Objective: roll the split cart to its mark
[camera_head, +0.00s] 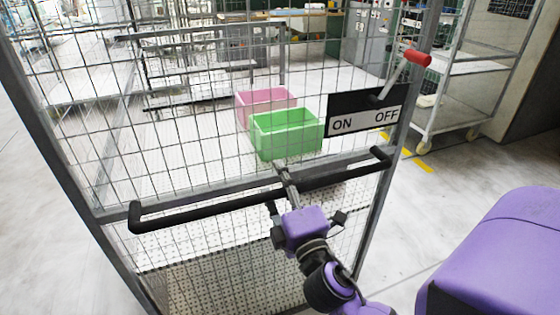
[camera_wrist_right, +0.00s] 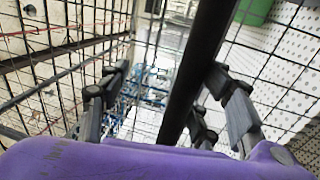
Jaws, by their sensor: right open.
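The cart shows in the head view as a tall grey mesh panel and frame (camera_head: 111,215) right in front of me. A black horizontal handle (camera_head: 215,208) crosses it and also shows in the wrist view (camera_wrist_right: 198,70). A plate marked ON and OFF (camera_head: 350,121) with a red-gripped lever (camera_head: 414,57) is at its upper right; the lever points up and right. My right gripper (camera_head: 290,190) is open at the handle, and in the wrist view the bar passes between its spread fingers. Whether they touch it is unclear. My left gripper is not in view.
A green bin (camera_head: 286,144) and a pink bin (camera_head: 265,94) show through the mesh. Yellow floor strips (camera_head: 424,165) lie to the right, near a wheeled shelf rack (camera_head: 462,97). Bare floor (camera_head: 30,240) is at left.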

